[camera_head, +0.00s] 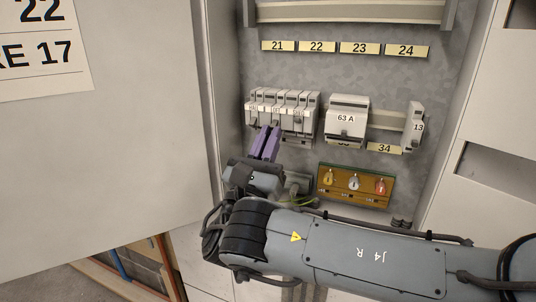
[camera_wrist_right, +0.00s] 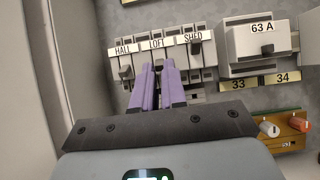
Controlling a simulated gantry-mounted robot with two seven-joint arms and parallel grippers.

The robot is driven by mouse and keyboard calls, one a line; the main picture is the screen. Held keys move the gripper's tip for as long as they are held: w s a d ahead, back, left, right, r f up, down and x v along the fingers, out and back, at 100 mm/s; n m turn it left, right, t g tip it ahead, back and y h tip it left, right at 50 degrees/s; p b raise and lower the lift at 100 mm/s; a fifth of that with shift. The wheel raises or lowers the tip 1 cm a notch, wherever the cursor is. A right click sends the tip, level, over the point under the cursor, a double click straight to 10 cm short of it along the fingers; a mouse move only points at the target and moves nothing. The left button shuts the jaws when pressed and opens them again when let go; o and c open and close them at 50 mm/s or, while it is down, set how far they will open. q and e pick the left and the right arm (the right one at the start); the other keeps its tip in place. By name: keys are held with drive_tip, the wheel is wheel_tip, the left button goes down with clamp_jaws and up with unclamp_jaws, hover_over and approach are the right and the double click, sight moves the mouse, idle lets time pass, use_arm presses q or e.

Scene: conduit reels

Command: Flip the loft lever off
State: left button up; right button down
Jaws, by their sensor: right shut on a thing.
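A row of pale breakers (camera_head: 284,110) sits in the open cabinet. In the right wrist view the strip reads HALL, LOFT (camera_wrist_right: 157,43) and SHED. My right gripper (camera_head: 268,138) reaches up to the row from below. Its purple fingers (camera_wrist_right: 159,75) are closed together directly under the LOFT label, shut on the loft lever, which they mostly hide. The hall lever (camera_wrist_right: 126,72) shows left of the fingers, and the shed lever (camera_wrist_right: 195,48) shows higher up on the right. My left gripper is in neither view.
A 63 A breaker (camera_head: 346,117) stands right of the row, and a narrow breaker marked 13 (camera_head: 416,126) farther right. Below is an orange-brown panel (camera_head: 355,185) with several coloured knobs. A large grey door panel (camera_head: 110,130) fills the left side.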

idle(0.5)
drive_tip(key=c, duration=1.2)
unclamp_jaws()
drive_tip(key=shift+b+v, duration=0.8)
drive_tip(key=shift+v, duration=4.65)
drive_tip(key=shift+w+f, duration=0.1)
drive_tip(key=shift+w, duration=0.05)
